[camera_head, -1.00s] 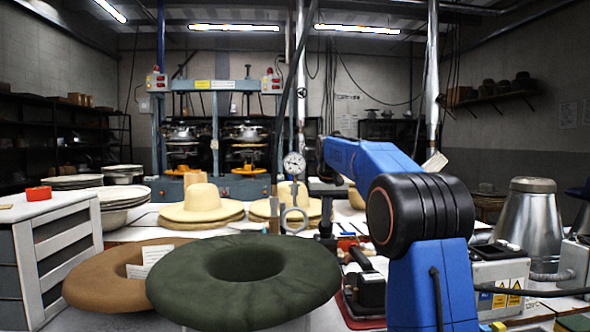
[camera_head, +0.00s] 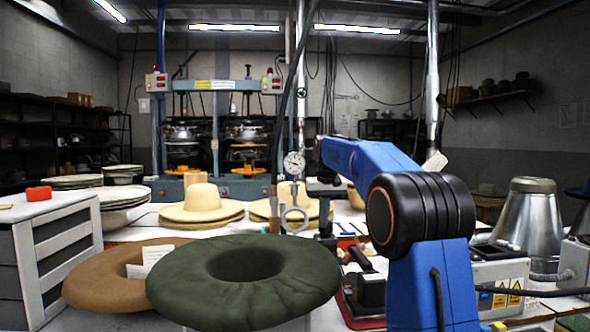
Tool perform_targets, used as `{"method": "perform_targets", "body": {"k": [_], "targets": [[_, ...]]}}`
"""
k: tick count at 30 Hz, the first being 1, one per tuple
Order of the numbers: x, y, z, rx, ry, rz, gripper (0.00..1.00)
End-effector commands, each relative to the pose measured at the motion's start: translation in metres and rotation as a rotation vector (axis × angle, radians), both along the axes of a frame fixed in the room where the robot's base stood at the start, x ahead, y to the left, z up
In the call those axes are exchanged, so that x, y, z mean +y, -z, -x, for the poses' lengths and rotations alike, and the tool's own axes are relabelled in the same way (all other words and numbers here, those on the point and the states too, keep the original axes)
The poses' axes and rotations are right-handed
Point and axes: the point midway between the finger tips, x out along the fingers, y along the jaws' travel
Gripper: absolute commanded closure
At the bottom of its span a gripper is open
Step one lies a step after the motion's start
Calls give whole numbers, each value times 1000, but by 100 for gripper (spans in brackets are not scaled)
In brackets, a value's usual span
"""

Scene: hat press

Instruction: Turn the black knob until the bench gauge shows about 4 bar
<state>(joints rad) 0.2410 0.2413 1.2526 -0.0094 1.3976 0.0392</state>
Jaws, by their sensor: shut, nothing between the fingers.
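My gripper (camera_head: 326,232) is dark, points down at the end of my blue arm, and looks shut and empty. It is to the right of the gauge and ring, apart from them in the picture. I cannot make out the black knob on the bench; my arm and gripper may cover it.
A green felt ring (camera_head: 250,312) and a brown one (camera_head: 95,285) fill the front. Straw hats (camera_head: 200,200) lie left of the gauge. A white-topped cabinet (camera_head: 50,212) stands at left, a grey machine box (camera_head: 500,272) and a metal cone (camera_head: 530,225) at right.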

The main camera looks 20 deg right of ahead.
Motion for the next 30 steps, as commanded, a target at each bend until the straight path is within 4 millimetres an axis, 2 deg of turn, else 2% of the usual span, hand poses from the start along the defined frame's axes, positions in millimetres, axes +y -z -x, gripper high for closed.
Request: {"method": "perform_targets", "body": {"k": [5, 21, 30], "targets": [[1, -6, 1, -1, 0, 0, 100], [0, -56, 1, -1, 0, 0, 100], [1, -60, 1, 0, 0, 0, 100]]}}
